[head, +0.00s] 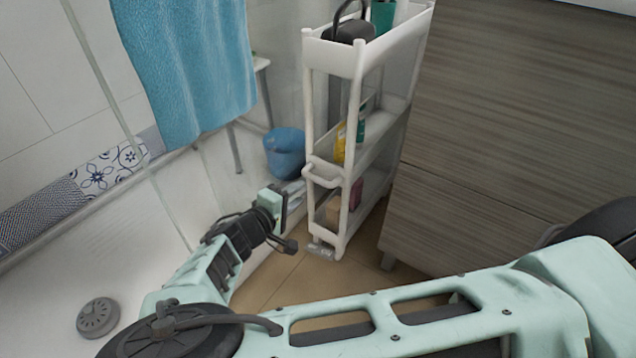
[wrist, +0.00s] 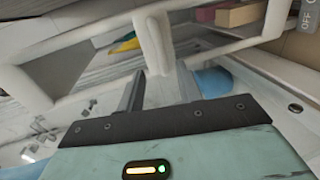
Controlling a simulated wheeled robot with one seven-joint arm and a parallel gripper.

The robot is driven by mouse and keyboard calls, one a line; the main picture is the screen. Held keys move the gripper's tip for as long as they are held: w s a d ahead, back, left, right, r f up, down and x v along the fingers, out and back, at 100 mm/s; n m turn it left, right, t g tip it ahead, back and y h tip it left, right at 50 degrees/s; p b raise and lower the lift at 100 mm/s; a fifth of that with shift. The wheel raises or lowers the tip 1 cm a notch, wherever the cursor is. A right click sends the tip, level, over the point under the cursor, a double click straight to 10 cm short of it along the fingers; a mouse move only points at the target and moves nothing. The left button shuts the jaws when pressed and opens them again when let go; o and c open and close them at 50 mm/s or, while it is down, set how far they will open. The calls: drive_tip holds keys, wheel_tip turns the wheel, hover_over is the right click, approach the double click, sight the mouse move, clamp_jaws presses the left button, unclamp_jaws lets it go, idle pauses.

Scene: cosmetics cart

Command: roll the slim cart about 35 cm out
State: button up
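The slim white cart (head: 357,62) stands upright beside the wood-grain cabinet, its narrow end facing me. A white loop handle (head: 322,181) sticks out from that end at mid-height. My gripper (head: 291,197) is just left of and slightly below the handle in the head view, apparently apart from it. In the wrist view my gripper (wrist: 159,82) has its two dark fingers spread. A white bar of the cart (wrist: 153,40) shows between or just beyond the fingertips; I cannot tell its depth. No grip on the cart shows.
The cart holds a dark bag (head: 350,30), a teal item, a yellow bottle (head: 341,146) and boxes. The grey-brown cabinet (head: 500,120) is close on its right. A blue bucket (head: 285,152) and hanging towel (head: 188,65) are left. Tan floor before the cart is partly hidden by my arm.

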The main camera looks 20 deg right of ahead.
sight(316, 181)
drive_tip(key=b+x, duration=0.2)
drive_tip(key=x, duration=0.7)
drive_tip(key=shift+w+d+f, duration=0.1)
drive_tip(key=shift+w+d, duration=0.05)
drive_tip(key=shift+d, duration=0.2)
clamp_jaws()
